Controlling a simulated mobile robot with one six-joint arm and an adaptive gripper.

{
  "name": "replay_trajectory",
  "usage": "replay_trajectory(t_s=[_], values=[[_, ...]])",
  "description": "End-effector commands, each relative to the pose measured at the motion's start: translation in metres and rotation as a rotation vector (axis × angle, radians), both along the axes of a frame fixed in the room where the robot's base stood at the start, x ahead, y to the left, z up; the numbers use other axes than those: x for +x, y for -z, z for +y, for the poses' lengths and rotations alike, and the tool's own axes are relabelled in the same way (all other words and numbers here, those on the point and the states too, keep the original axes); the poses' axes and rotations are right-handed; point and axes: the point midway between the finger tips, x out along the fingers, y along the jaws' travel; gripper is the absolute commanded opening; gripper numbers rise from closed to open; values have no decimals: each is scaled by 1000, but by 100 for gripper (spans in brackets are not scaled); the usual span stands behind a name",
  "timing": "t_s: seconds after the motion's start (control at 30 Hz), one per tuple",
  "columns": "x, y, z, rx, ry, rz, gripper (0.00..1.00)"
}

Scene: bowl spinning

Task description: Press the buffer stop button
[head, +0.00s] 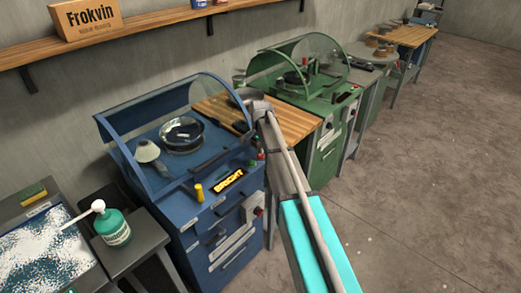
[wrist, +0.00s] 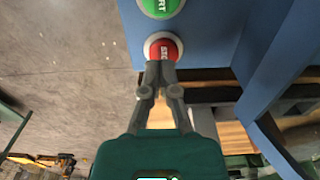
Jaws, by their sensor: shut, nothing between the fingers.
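The red stop button (wrist: 164,47) is in the upper middle of the wrist view, set in a pale ring on the blue machine's panel. Part of its lettering shows. My gripper (wrist: 160,68) is shut and empty, with its fingertips at the button's lower edge in the picture. I cannot tell whether they touch it. The green start button (wrist: 160,5) lies just above, cut off by the frame edge. In the head view the blue buffing machine (head: 215,215) stands left of my arm, and my gripper's fingertips are not clear there.
A green machine (head: 325,110) stands beyond a wooden worktop (head: 295,122). A green pump bottle (head: 112,228) stands on a small grey table at the lower left. A wooden shelf (head: 150,32) runs along the wall. The concrete floor (head: 430,180) at right is clear.

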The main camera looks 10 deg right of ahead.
Motion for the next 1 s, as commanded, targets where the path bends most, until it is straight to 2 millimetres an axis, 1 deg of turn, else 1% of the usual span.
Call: replay_trajectory(t_s=[0.03,1.0], values=[[0,-10,0,0,0,-1,0],[1,-92,-1,-1,1,-5,0]])
